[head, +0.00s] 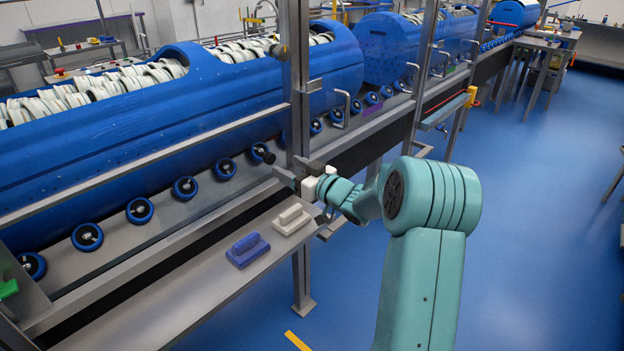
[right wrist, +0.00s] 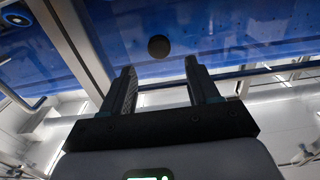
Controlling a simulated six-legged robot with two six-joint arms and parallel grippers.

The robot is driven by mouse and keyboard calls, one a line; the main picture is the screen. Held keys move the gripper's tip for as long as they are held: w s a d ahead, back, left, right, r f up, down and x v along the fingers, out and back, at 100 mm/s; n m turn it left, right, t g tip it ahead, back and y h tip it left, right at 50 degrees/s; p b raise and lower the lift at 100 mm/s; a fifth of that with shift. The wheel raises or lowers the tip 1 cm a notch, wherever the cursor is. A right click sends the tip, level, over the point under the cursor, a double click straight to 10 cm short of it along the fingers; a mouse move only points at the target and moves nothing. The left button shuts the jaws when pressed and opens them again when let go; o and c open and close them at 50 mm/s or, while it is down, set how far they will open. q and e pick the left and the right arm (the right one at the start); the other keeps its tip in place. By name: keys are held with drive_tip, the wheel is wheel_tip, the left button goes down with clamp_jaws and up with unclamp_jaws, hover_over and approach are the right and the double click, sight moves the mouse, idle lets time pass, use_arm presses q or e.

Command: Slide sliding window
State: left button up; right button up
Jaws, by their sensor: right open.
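The sliding window is a clear pane in a grey metal frame (head: 297,90) in front of the blue tubs in the head view. A round black knob (head: 262,153) shows near the upright post; in the right wrist view the knob (right wrist: 158,47) lies just beyond the fingertips, roughly between them. My right gripper (head: 284,176) is by the lower rail, below and right of the knob in the head view. Its two fingers (right wrist: 160,78) are apart with nothing between them, and it appears clear of the knob. My left gripper is not in view.
A blue block with a handle (head: 248,250) and a pale one (head: 293,219) sit on the grey ledge (head: 190,312) below the window. D-shaped handles (head: 341,108) show on panes further right. Blue-rimmed rollers (head: 139,210) line the tub. The blue floor at right is open.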

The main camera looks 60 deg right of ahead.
drive_tip(key=v, duration=0.8)
drive_tip(key=shift+s, duration=0.1)
